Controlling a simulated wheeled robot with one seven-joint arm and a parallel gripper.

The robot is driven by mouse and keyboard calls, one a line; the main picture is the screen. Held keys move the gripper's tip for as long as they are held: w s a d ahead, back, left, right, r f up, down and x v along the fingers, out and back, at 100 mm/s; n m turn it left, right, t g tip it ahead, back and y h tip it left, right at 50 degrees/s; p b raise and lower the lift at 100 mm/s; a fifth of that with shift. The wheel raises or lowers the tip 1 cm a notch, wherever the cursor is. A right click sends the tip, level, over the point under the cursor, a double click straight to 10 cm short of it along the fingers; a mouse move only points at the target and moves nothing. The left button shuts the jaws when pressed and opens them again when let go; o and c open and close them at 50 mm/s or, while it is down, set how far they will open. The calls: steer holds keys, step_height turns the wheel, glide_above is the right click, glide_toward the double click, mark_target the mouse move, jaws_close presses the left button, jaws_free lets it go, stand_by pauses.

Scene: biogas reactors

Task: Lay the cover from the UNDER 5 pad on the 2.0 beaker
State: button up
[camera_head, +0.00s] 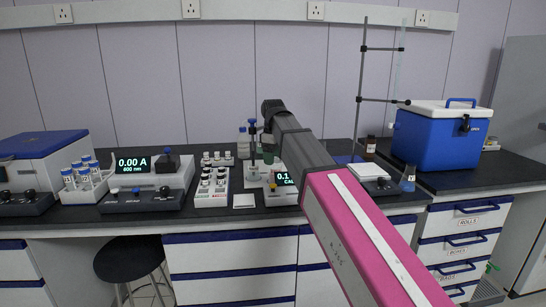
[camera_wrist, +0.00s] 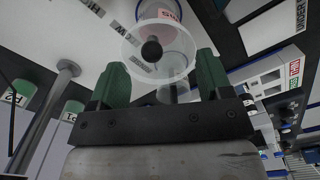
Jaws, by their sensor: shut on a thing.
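My gripper (camera_wrist: 158,76) shows in the wrist view with two green fingers, shut on a clear round cover (camera_wrist: 178,45) with a black knob (camera_wrist: 151,50) at its middle. Another translucent shape lies past the cover; I cannot tell whether it is a beaker. A pad edge with the lettering UNDER 5 (camera_wrist: 301,14) is at the top right of the wrist view, apart from the cover. In the head view my arm hides most of the gripper. I cannot read a 2.0 mark in either view.
Posts with P1 and P2 labels (camera_wrist: 17,98) stand left in the wrist view. On the bench are a meter reading 0.00 A (camera_head: 134,163), a vial rack (camera_head: 211,187), a white square pad (camera_head: 243,201), a retort stand (camera_head: 360,95) and a blue cooler (camera_head: 438,140).

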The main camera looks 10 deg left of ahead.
steer(key=shift+f, duration=0.5)
stand_by(0.8)
steer(key=o, duration=1)
steer(key=shift+c, duration=0.2)
steer(key=shift+r, duration=3.5)
